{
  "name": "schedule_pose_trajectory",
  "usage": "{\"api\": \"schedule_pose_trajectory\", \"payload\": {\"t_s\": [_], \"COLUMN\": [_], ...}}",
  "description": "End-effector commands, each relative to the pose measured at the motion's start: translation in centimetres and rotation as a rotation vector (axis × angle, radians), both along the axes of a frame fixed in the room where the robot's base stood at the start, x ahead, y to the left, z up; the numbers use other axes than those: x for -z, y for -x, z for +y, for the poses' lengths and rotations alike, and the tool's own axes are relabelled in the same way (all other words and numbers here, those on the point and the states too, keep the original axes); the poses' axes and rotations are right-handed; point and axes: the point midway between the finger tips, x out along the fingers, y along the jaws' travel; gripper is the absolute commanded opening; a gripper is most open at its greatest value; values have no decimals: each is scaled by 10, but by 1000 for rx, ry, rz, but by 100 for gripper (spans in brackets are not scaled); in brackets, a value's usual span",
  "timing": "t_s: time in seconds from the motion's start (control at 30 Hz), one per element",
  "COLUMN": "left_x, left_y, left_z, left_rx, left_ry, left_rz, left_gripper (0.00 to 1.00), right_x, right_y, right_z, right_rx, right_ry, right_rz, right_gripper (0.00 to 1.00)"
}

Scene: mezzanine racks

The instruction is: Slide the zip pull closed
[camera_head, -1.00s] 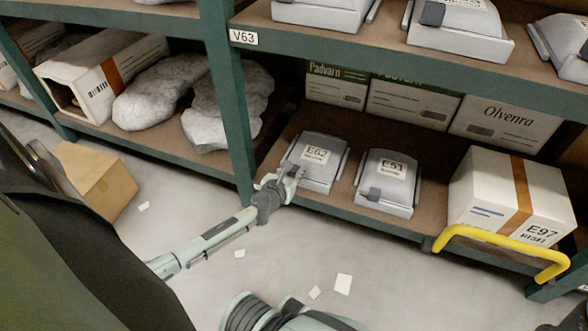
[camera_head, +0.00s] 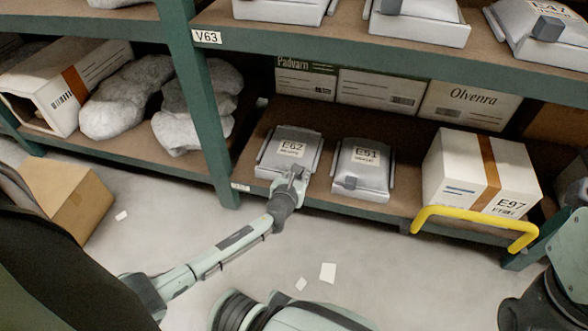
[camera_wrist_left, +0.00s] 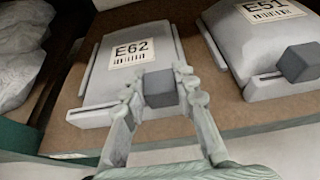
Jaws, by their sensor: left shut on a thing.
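The E62 case (camera_head: 290,148) is a pale grey zip case with a white label, lying at the front of the lower shelf; it also shows in the left wrist view (camera_wrist_left: 100,80). Its zip pull (camera_wrist_left: 159,88) is a dark grey block at the case's front edge, right of the middle of the edge in the left wrist view. My left gripper (camera_wrist_left: 158,84) is shut on the pull, one finger on each side. In the head view the gripper (camera_head: 290,179) hides the pull. My right gripper is not in view.
The E51 case (camera_head: 362,163), with its own dark pull (camera_wrist_left: 299,62), stands close on the right. The E97 box (camera_head: 460,160) and a yellow handle (camera_head: 478,219) are further right. A green upright (camera_head: 212,130) stands left of E62.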

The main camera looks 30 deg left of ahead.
Motion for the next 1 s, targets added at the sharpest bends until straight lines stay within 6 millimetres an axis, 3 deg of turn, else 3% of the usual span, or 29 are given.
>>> {"api": "schedule_pose_trajectory", "payload": {"t_s": [0.03, 0.07, 0.23, 0.57, 1.0], "left_x": [0, 0, 0, -1, -25], "left_y": [0, 0, 0, 3, 60], "left_z": [-1, -1, 0, -1, -15], "left_rx": [2, 2, 1, 1, 2], "left_ry": [1, 1, 0, 0, 1], "left_rz": [0, 0, 0, 0, 1], "left_gripper": [0, 29, 50, 50, 50], "right_x": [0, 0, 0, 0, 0], "right_y": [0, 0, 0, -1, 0], "right_z": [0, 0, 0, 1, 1], "right_rx": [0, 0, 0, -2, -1], "right_ry": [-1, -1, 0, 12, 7], "right_rz": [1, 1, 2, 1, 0], "right_gripper": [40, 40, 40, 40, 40]}}
